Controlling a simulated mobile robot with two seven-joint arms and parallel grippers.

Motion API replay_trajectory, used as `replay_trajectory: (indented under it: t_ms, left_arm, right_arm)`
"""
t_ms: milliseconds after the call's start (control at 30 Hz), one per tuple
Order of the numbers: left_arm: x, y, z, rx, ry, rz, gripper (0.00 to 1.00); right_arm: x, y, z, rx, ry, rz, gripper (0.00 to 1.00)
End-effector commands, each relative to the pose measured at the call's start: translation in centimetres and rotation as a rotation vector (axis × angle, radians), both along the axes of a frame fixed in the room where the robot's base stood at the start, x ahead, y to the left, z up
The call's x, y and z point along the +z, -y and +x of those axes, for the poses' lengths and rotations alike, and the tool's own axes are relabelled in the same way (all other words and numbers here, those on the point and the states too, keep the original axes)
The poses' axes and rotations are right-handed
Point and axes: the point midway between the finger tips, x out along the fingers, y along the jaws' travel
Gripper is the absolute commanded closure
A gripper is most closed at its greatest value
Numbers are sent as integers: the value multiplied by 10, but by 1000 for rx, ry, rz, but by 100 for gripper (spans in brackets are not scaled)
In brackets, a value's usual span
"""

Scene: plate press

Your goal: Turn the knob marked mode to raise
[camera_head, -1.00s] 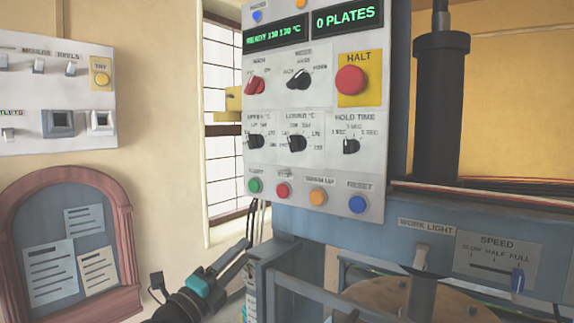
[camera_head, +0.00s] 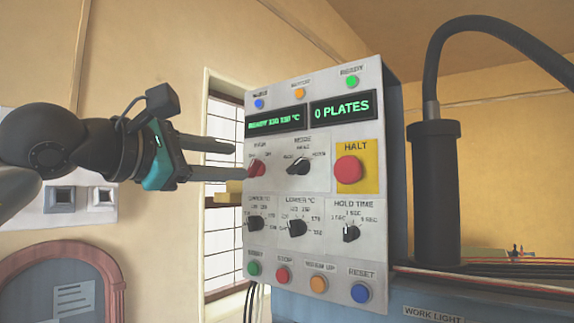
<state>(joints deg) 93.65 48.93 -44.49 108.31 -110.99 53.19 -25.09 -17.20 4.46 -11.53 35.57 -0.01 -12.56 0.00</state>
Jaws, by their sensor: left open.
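The black mode knob (camera_head: 299,166) sits on the upper part of the grey control panel (camera_head: 325,235), under small labels that are hard to read. It looks turned toward the label on its left, though the pointer is too small to be sure. My left gripper (camera_head: 240,160) comes in from the left, with its two fingers apart and nothing between them. Its tips are at the panel's left edge, near the red knob (camera_head: 257,168) and left of the mode knob. I cannot tell whether a fingertip touches the panel. My right gripper is out of view.
The red halt button (camera_head: 348,169) is right of the mode knob. Lower temperature (camera_head: 298,228) and hold time (camera_head: 350,233) knobs sit beneath, above a row of coloured buttons. A dark press cylinder (camera_head: 433,190) stands right of the panel. A barred window (camera_head: 222,240) is behind.

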Motion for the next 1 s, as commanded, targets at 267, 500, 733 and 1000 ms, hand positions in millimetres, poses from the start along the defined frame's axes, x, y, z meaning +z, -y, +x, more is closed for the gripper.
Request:
replay_trajectory:
  t_ms: [267, 500, 733, 1000]
  left_arm:
    - [4, 22, 29, 3, 2, 5, 54]
    - [5, 54, 72, 2, 2, 3, 54]
    - [4, 77, 105, 2, 4, 3, 54]
    - [2, 88, 120, 3, 5, 2, 54]
  right_arm:
    - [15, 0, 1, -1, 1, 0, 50]
    - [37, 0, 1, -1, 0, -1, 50]
    - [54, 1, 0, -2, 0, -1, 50]
    - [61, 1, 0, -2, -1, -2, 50]
